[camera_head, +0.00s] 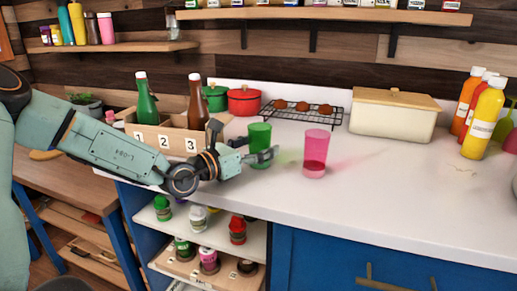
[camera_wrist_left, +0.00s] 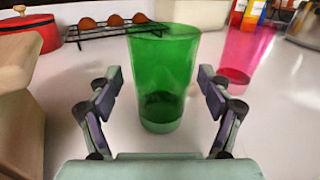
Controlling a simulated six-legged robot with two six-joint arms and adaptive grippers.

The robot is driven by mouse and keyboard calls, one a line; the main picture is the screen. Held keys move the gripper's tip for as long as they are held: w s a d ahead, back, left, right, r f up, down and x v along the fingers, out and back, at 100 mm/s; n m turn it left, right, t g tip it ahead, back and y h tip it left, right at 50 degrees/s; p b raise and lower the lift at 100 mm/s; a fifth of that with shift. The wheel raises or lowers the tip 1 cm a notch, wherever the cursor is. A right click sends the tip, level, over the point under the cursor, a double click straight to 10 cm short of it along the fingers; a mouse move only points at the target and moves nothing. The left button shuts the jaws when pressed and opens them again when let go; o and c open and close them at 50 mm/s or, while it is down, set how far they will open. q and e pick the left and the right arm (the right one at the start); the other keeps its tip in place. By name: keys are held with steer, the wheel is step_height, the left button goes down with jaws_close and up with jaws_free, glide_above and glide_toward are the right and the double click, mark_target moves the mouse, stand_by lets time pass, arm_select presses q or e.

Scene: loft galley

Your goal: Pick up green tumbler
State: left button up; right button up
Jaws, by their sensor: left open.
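The green tumbler (camera_head: 260,139) stands upright on the white counter, left of a pink tumbler (camera_head: 315,152). In the left wrist view the green tumbler (camera_wrist_left: 163,80) is straight ahead, just beyond and between the spread fingers. My left gripper (camera_head: 262,155) is open beside the tumbler, with its fingers partly overlapping it in the head view. The left wrist view shows the open gripper (camera_wrist_left: 158,100) with nothing clamped in it. The pink tumbler (camera_wrist_left: 246,48) stands behind and to the right there. My right gripper is not in view.
A wooden crate (camera_head: 165,136) with numbered slots holds a green bottle (camera_head: 146,98) and a brown bottle (camera_head: 194,100) close to the left arm. Behind are a red pot (camera_head: 244,103), a wire rack (camera_head: 322,116) and a cream bread box (camera_head: 390,117). The counter front right is clear.

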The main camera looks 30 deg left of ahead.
mark_target(259, 127)
arm_select(q)
steer(key=shift+d+r, duration=0.15)
steer(key=shift+d, duration=0.05)
steer(key=shift+c, duration=1.3)
steer(key=shift+a, duration=0.15)
steer(key=c, duration=1.1)
step_height(259, 127, up, 10)
steer(key=p, duration=0.5)
steer(key=shift+f+p, duration=0.2)
steer(key=shift+p, duration=0.15)
steer(key=shift+r, duration=0.1)
